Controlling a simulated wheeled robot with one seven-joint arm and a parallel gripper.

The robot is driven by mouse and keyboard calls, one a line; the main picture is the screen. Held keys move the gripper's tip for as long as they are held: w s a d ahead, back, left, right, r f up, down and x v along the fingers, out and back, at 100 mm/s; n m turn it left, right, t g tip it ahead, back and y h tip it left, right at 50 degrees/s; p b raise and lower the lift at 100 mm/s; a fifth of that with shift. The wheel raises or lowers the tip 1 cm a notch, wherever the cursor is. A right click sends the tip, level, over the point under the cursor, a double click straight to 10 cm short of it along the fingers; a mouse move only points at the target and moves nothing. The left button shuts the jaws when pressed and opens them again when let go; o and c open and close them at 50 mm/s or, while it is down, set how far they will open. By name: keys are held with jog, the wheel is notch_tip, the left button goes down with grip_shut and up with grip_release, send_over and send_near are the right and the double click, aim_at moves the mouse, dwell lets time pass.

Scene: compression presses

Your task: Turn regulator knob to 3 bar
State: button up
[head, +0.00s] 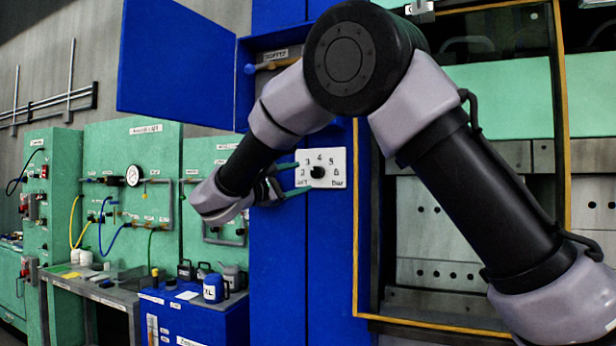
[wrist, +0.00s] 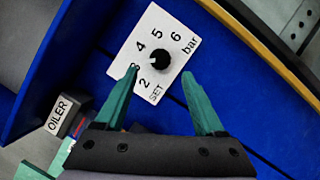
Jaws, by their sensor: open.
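The black regulator knob (head: 318,172) sits on a white dial plate (head: 333,156) fixed to the blue cabinet. The plate carries numbers and the words "bar" and "SET". The knob also shows in the wrist view (wrist: 159,59), on its plate (wrist: 142,34). Its exact setting is too small to read. My gripper (head: 301,177) is open and empty, with green fingers. In the wrist view the fingertips (wrist: 160,71) appear on either side of the knob, the left tip covering the 3. In the head view they reach the plate's left edge, short of the knob.
A blue cabinet door (head: 175,65) stands open at upper left. A box labelled OILER (wrist: 62,114) lies left of my gripper in the wrist view. The yellow-edged press opening (head: 357,230) is right of the plate. Bottles (head: 212,288) stand on a blue cabinet at lower left.

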jog(key=v, duration=0.5)
jog(key=shift+s, duration=0.1)
dwell(0.3)
